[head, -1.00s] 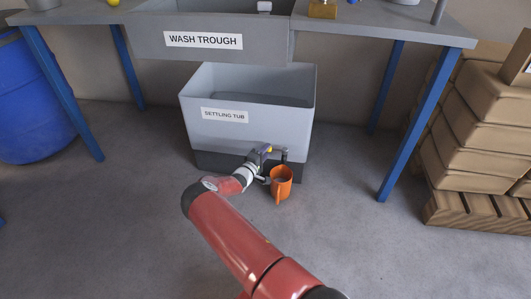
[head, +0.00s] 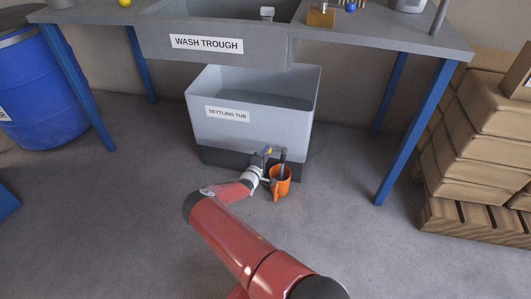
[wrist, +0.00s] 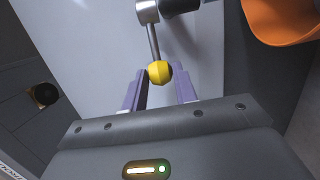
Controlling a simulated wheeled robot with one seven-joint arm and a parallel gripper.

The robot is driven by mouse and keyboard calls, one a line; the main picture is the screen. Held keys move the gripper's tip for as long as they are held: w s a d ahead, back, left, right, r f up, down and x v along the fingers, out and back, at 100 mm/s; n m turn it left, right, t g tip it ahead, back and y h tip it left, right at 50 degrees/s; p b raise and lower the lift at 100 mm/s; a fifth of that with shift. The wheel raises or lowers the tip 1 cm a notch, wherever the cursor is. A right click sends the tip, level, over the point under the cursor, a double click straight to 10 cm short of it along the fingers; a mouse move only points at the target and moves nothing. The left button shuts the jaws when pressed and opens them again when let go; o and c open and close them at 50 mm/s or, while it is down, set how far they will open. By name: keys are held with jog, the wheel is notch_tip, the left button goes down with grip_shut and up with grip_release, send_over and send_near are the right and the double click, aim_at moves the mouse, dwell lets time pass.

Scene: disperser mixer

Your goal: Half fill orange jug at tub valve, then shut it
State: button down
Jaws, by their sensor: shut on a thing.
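The grey settling tub (head: 250,130) stands under the wash trough. Its valve (head: 284,153) is low on the front right. The orange jug (head: 280,188) stands upright on the floor below the outlet; it also shows at the top right of the wrist view (wrist: 283,20). A blue stream (head: 283,168) runs from the outlet into the jug; the level inside is hidden. My gripper (head: 265,154) is at the valve, left of the jug. In the wrist view my gripper (wrist: 158,88) is shut on the valve lever's yellow knob (wrist: 159,72), between its purple fingers.
The wash trough (head: 165,42) and bench overhang the tub, with blue legs (head: 405,125) on both sides. A blue drum (head: 45,90) is at left. The floor around the jug is clear.

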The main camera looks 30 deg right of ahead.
jog(key=c, duration=1.1)
grip_release()
jog(key=v, duration=0.7)
jog(key=shift+s+a+p, duration=0.2)
jog(key=shift+a+p, duration=0.15)
jog(key=shift+p, duration=0.05)
